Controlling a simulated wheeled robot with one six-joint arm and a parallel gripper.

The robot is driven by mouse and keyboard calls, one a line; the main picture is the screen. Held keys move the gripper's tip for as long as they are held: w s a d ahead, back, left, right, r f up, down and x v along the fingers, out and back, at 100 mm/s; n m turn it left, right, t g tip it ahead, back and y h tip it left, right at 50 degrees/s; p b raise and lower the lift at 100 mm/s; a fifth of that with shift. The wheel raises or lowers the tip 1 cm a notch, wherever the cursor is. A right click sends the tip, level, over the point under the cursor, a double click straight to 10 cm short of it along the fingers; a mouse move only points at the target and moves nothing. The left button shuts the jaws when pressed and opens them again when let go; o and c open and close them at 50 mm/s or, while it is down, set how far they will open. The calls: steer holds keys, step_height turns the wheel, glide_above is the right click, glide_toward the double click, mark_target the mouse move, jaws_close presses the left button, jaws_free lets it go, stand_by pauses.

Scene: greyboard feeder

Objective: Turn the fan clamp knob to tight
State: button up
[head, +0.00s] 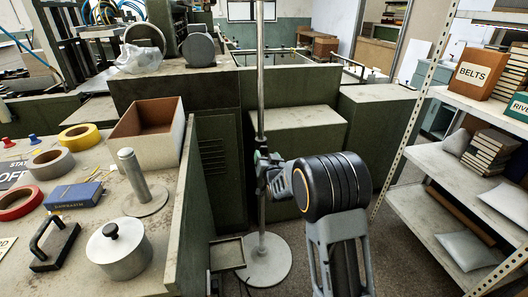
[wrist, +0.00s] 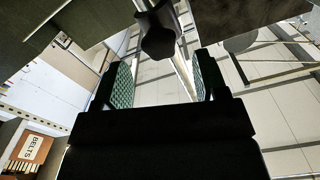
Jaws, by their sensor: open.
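The dark lobed fan clamp knob (wrist: 160,38) shows at the top middle of the wrist view. My gripper (wrist: 162,62) is open, its two green-padded fingers apart, with the knob centred in line with the gap near their tips. I cannot tell whether the knob is between the pads; no finger visibly touches it. In the head view my gripper (head: 272,176) is at the upright metal pole (head: 260,85), at clamp height. The knob and clamp are hard to tell apart from my gripper there, and my wrist partly blocks the view. The knob's tightness cannot be seen.
The pole stands on a round base (head: 265,262) on the floor. A workbench (head: 100,222) with tape rolls, a lidded pot (head: 120,252) and a wooden box (head: 146,150) is at left. Green machine cabinets (head: 292,133) stand behind. A shelf rack (head: 462,195) is at right.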

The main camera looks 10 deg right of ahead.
mark_target(264, 151)
steer(key=shift+w, duration=2.2)
steer(key=c, duration=0.9)
